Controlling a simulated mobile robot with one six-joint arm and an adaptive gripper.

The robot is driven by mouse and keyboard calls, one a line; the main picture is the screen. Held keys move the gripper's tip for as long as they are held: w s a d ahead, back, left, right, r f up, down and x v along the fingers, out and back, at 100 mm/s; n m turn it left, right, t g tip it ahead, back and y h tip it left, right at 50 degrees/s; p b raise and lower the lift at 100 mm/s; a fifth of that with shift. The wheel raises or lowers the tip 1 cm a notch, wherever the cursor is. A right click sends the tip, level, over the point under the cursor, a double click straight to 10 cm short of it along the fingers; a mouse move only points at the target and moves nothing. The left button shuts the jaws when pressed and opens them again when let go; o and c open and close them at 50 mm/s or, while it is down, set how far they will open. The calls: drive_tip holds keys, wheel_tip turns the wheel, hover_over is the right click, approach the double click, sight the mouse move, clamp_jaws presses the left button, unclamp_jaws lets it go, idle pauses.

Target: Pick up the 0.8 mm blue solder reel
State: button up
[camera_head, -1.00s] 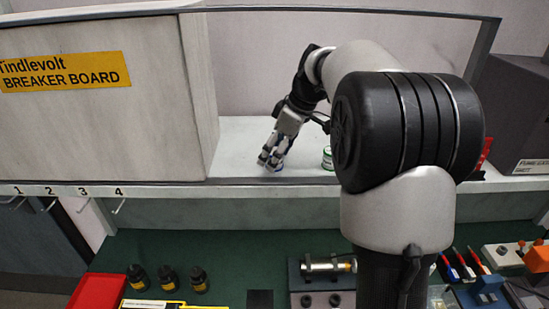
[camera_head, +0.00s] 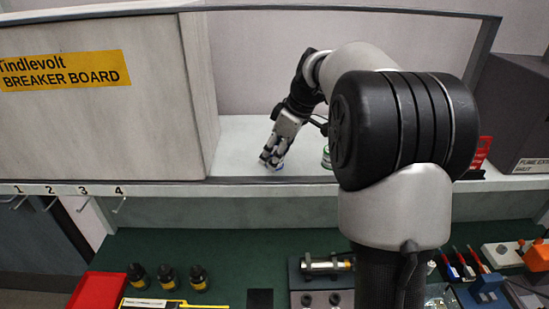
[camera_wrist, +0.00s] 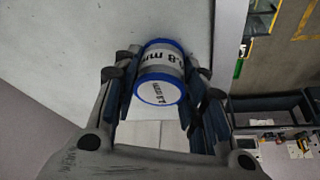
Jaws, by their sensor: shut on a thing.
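The blue solder reel (camera_wrist: 160,71) has blue rims, a grey wound middle and a label reading ".8 mm" in the wrist view. My gripper (camera_wrist: 158,82) is shut on it, with one finger on each side of the reel. In the head view my gripper (camera_head: 272,162) reaches down to the white shelf, and only a little of the blue reel (camera_head: 277,168) shows at its fingertips. I cannot tell whether the reel touches the shelf.
A green-rimmed reel (camera_head: 326,157) stands on the shelf (camera_head: 235,150) to the right, partly behind my arm. The breaker board cabinet (camera_head: 110,130) closes off the left. Below, the green bench holds black bottles (camera_head: 167,278) and a red tray (camera_head: 96,291).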

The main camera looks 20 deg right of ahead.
drive_tip(key=shift+c, duration=1.4)
